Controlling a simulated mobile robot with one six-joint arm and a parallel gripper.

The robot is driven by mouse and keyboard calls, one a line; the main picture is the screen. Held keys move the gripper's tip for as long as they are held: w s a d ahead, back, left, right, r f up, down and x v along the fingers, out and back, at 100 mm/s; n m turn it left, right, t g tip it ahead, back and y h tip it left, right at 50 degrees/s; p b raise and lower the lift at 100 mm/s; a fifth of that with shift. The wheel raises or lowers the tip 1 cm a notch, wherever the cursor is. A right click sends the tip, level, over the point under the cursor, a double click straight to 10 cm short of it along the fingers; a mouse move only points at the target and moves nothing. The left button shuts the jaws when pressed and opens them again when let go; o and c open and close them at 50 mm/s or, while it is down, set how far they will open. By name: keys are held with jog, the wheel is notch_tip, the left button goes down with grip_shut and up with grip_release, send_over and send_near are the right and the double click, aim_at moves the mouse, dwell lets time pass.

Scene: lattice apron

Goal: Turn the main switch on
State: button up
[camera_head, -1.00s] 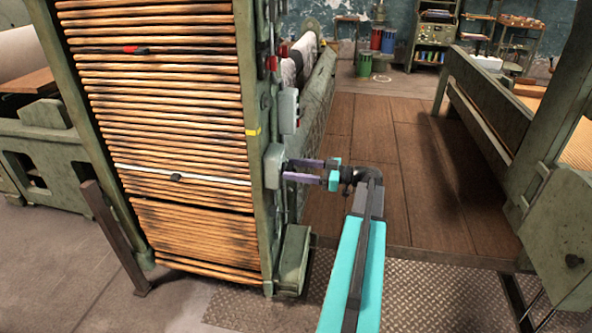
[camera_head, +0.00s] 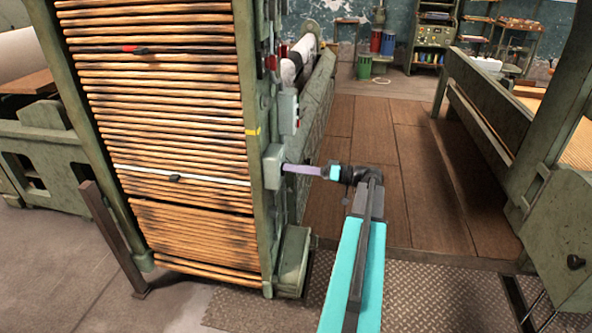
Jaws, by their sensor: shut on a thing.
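The main switch (camera_head: 271,167) is a grey-green box on the right side post of the tall slatted frame, at about mid-height of the picture's centre. My gripper (camera_head: 285,168) reaches to it from the right. Its purple fingers point left and their tips meet the box's right face. The fingers show edge-on, one in front of the other, so only one is plain. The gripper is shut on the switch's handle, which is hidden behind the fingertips. I cannot see the handle's angle.
A box with red and white parts (camera_head: 288,112) sits on the same post just above. The slatted frame (camera_head: 180,150) fills the left. Wooden floor (camera_head: 385,160) lies open behind my arm. A green machine frame (camera_head: 480,110) stands at the right.

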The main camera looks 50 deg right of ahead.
jog(key=shift+d+f+m+p, duration=0.1)
jog(key=shift+m+p, duration=1)
jog(key=shift+m, duration=1.5)
jog(key=shift+f+m+p, duration=0.1)
jog(key=shift+m+p, duration=0.95)
jog(key=shift+m, duration=1.55)
jog(key=o, duration=1)
jog(key=shift+o, duration=0.2)
